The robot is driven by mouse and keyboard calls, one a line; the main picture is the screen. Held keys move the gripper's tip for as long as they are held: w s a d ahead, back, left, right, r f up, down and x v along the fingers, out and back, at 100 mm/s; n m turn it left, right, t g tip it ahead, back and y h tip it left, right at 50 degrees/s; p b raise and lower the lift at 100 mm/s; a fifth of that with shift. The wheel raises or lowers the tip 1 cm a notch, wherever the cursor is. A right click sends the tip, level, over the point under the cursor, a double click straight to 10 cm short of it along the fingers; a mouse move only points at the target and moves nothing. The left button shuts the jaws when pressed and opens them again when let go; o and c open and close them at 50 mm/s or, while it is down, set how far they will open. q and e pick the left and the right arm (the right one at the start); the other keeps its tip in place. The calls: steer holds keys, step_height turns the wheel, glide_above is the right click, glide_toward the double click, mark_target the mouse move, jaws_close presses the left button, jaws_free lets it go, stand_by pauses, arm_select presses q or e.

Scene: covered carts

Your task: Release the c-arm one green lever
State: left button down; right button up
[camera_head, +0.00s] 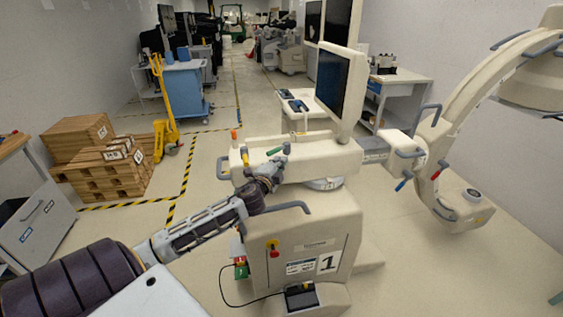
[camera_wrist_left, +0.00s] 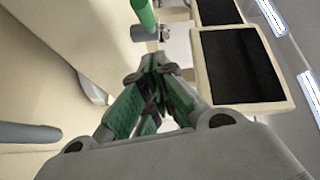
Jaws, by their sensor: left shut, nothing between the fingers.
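The C-arm one unit (camera_head: 318,225), a cream machine labelled 1, stands in the middle of the head view. Its green lever (camera_head: 274,151) sits on the top deck, just beyond my left gripper (camera_head: 281,161). The lever also shows at the top of the left wrist view (camera_wrist_left: 144,13), with a grey collar (camera_wrist_left: 146,33) at its lower end. My left gripper's green-padded fingers (camera_wrist_left: 155,65) are closed together and empty, with their tips just below that collar. I cannot tell whether they touch it. My right gripper is not in view.
A monitor (camera_head: 340,85) rises behind the deck. A yellow lever (camera_head: 245,156) and an orange-tipped post (camera_head: 234,137) stand left of the green lever. A curved grey handle (camera_head: 283,207) runs along the near side. The C-shaped arm (camera_head: 462,100) extends right.

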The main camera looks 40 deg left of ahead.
arm_select(q)
steer(key=s+b, duration=0.1)
steer(key=s, duration=0.6)
steer(key=shift+s, duration=0.2)
stand_by(0.5)
steer(key=shift+d+r, duration=0.1)
stand_by(0.5)
